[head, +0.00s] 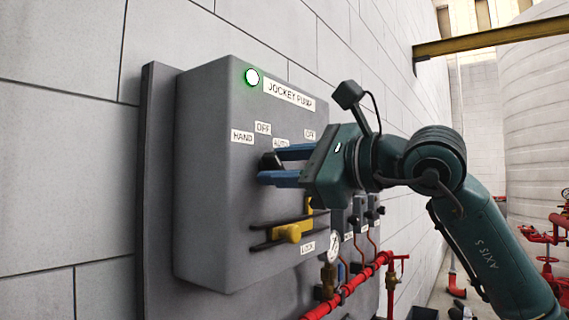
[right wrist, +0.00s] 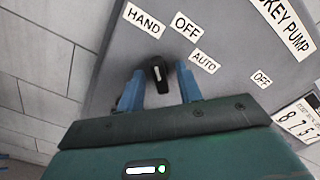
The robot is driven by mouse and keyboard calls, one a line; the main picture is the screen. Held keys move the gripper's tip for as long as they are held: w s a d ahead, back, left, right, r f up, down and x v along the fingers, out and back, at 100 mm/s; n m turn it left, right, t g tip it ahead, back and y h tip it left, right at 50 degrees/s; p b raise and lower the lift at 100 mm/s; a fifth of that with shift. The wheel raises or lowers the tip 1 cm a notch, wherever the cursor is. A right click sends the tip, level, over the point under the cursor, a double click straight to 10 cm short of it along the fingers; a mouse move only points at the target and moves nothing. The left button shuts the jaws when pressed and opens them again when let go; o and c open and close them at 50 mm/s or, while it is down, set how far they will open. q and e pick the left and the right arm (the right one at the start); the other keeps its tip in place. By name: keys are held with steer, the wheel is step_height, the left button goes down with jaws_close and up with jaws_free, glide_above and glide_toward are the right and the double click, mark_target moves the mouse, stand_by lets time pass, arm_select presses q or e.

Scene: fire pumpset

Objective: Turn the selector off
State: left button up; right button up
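The selector is a black knob (head: 269,162) on the grey Jockey Pump box (head: 215,200), below the HAND, OFF and AUTO labels. In the right wrist view the knob (right wrist: 158,75) shows a white mark on its face and stands between two blue fingers. My right gripper (head: 272,166) is open, its fingers on either side of the knob. In the right wrist view a gap shows between the knob and each finger of the gripper (right wrist: 159,88). The OFF label (right wrist: 186,27) is above and right of the knob. My left gripper is not in view.
A lit green lamp (head: 251,77) is at the box top. A yellow handle (head: 292,232) marked LOCK sits below my gripper. Red pipes (head: 350,285) and a gauge (head: 333,246) are at lower right. A white block wall (head: 60,150) is behind.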

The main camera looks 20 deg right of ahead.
steer(key=shift+c, duration=0.4)
jaws_close()
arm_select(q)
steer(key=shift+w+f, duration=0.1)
arm_select(e)
steer(key=shift+m, duration=0.3)
steer(key=m+b, duration=0.2)
steer(key=m, duration=0.1)
steer(key=shift+f, duration=0.1)
steer(key=m+b, duration=0.1)
steer(key=m, duration=0.3)
steer(key=shift+b, duration=0.35)
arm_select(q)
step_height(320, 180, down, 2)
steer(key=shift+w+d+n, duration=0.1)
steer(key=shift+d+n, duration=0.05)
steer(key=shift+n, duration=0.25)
arm_select(e)
steer(key=shift+m, duration=0.5)
steer(key=shift+o, duration=0.4)
jaws_free()
